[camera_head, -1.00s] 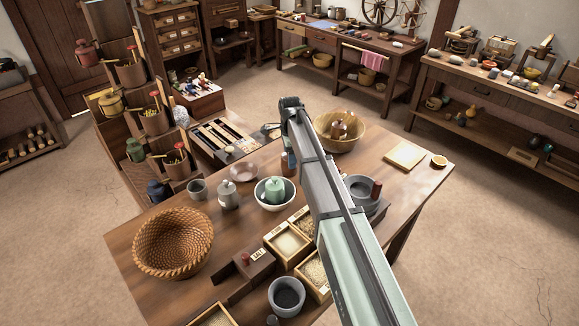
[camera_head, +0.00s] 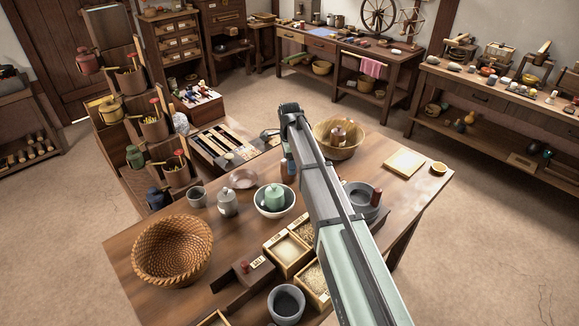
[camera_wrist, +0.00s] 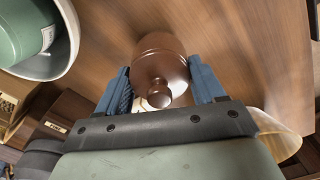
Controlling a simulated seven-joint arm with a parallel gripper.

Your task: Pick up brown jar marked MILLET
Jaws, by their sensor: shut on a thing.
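A glossy brown jar (camera_wrist: 161,65) with a round knob on its lid sits between the two blue fingers of my gripper (camera_wrist: 161,88) in the wrist view. The fingers are shut on its sides. A pale patch shows at its edge, but no lettering is readable, and its base is hidden. In the head view my arm hides most of my gripper; a sliver of blue and brown (camera_head: 288,168) shows at the arm's left side, above the table (camera_head: 130,234). I cannot tell whether the jar touches the table.
A green jar (camera_head: 274,196) stands in a white bowl (camera_head: 273,213) left of my arm. A wooden bowl (camera_head: 350,152) with another brown jar (camera_head: 338,134) is behind it. A wicker basket (camera_head: 172,262), a grey lidded pot (camera_head: 228,204) and grain boxes (camera_head: 287,264) stand nearby.

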